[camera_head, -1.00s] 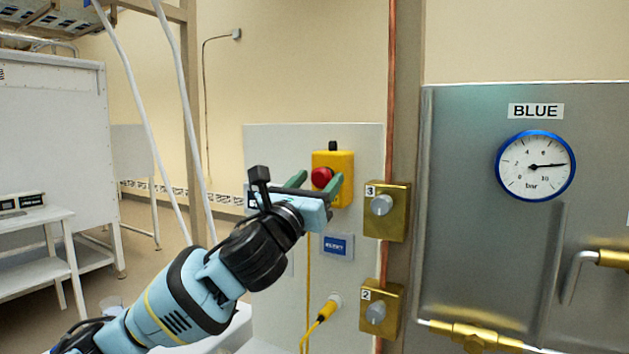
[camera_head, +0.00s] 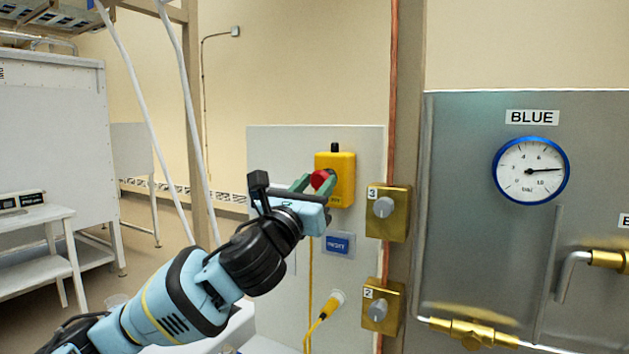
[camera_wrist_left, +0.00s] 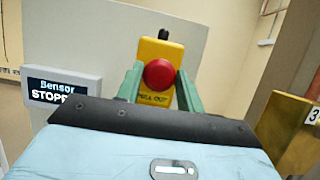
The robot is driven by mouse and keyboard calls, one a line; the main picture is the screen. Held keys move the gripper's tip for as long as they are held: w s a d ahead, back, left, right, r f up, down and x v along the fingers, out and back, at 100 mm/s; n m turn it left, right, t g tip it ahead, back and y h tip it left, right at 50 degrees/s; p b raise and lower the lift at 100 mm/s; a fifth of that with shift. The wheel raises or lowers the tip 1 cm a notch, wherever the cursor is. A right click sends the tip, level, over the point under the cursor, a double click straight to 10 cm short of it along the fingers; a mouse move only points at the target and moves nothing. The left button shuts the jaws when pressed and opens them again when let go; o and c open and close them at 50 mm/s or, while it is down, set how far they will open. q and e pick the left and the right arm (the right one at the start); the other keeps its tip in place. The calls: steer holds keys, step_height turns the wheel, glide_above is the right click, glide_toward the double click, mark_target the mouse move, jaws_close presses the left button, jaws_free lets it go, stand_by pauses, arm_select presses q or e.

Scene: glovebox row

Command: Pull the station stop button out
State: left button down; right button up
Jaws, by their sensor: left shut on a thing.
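The red station stop button (camera_head: 319,179) sits on a yellow box (camera_head: 341,179) on the pale wall panel. In the left wrist view the button (camera_wrist_left: 159,73) shows between the two green fingers, with partly hidden "PULL OUT" lettering below it on the yellow box (camera_wrist_left: 146,55). My left gripper (camera_head: 317,184) comes in from the left and is shut on the button, with a finger on each side; it also shows in the left wrist view (camera_wrist_left: 160,84). My right gripper is in neither view.
Brass valve blocks marked 3 (camera_head: 388,213) and 2 (camera_head: 381,305) stand right of the panel. A yellow plug (camera_head: 333,301) and cable hang below. A steel cabinet with a blue gauge (camera_head: 531,171) is at the right.

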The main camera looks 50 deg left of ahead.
arm_select(q)
steer(key=shift+d, duration=0.1)
steer(key=c, duration=1.4)
jaws_free()
steer(key=o, duration=0.5)
steer(key=shift+s, duration=0.25)
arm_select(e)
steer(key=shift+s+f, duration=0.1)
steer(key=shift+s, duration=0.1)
arm_select(q)
steer(key=shift+w, duration=0.1)
steer(key=shift+f, duration=0.1)
steer(key=shift+b+v, duration=1.4)
steer(key=shift+v, duration=2.45)
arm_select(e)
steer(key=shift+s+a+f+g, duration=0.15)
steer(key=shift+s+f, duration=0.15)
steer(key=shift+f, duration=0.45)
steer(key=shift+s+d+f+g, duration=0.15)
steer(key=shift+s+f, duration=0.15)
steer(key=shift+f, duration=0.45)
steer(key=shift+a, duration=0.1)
